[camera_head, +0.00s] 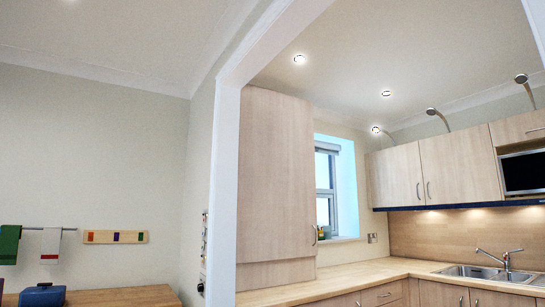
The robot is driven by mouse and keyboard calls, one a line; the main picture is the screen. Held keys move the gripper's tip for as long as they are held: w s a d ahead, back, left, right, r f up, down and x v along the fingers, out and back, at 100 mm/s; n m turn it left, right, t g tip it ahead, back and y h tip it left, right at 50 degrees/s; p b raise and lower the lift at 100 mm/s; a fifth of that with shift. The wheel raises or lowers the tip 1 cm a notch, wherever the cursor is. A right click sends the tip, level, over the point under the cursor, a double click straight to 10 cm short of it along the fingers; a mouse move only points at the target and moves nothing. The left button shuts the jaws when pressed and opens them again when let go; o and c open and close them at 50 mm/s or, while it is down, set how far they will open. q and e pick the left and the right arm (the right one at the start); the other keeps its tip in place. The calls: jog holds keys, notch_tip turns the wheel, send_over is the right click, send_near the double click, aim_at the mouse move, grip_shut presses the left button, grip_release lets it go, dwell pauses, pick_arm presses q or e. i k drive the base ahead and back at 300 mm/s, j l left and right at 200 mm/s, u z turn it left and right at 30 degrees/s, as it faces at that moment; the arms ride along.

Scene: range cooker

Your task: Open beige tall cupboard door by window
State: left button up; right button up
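The beige tall cupboard door (275,180) is a pale wood panel just left of the window (327,190) in the head view. It appears shut. Its thin handle (314,236) is on the right side, low on the door. A lower wood panel (275,273) lies beneath it, above the worktop. Neither of my grippers is in view.
A white doorway frame (224,190) stands left of the cupboard. A wooden worktop (350,280) runs below it to a sink (487,273) at right. Wall cupboards (435,172) hang at right. A blue box (42,295) sits on a wooden surface at left.

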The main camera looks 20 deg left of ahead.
aim_at(277, 211)
jog(key=i+u, duration=0.25)
jog(key=i, duration=3.55)
